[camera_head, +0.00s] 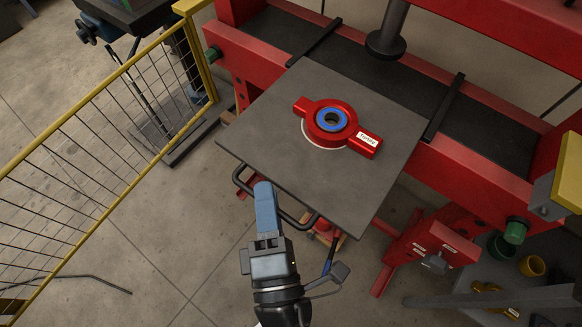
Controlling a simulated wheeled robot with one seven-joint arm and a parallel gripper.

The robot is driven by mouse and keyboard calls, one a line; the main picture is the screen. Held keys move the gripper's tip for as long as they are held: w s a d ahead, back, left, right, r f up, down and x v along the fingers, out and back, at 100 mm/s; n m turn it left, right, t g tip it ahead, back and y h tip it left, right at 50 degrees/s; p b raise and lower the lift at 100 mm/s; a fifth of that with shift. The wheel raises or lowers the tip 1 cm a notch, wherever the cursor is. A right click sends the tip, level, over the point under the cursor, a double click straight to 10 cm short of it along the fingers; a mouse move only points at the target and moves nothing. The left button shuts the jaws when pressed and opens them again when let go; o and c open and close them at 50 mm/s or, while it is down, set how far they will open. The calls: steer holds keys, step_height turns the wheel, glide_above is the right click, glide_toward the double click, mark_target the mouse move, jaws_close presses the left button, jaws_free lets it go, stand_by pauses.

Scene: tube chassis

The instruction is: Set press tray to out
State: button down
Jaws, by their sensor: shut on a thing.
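The press tray (270,135) is a flat grey plate that juts forward from the red press between two dark rails. A red part with a blue ring (345,128) and a white label lies on its middle. A black bar handle (290,218) runs along the tray's front left edge. My gripper (266,200) reaches the handle from below, shut on it near its middle. The blue finger hides part of the bar and the exact contact.
A yellow-framed mesh fence (110,140) stands to the left. The dark press ram (386,42) hangs above and behind the red part. A grey surface with green and yellow rings (532,265) lies at the lower right. Open floor lies at the lower left.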

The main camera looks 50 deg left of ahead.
steer(key=shift+s+d+r+b, duration=0.15)
steer(key=shift+s+d+b, duration=0.1)
steer(key=shift+s, duration=0.75)
steer(key=shift+s+d+r+b, duration=0.15)
steer(key=shift+s+b, duration=0.1)
steer(key=shift+s, duration=0.7)
steer(key=c, duration=1.2)
jaws_free()
steer(key=shift+f, duration=0.1)
steer(key=shift+c, duration=0.2)
steer(key=b+v, duration=0.2)
steer(key=v, duration=0.6)
steer(key=shift+d+f, duration=0.1)
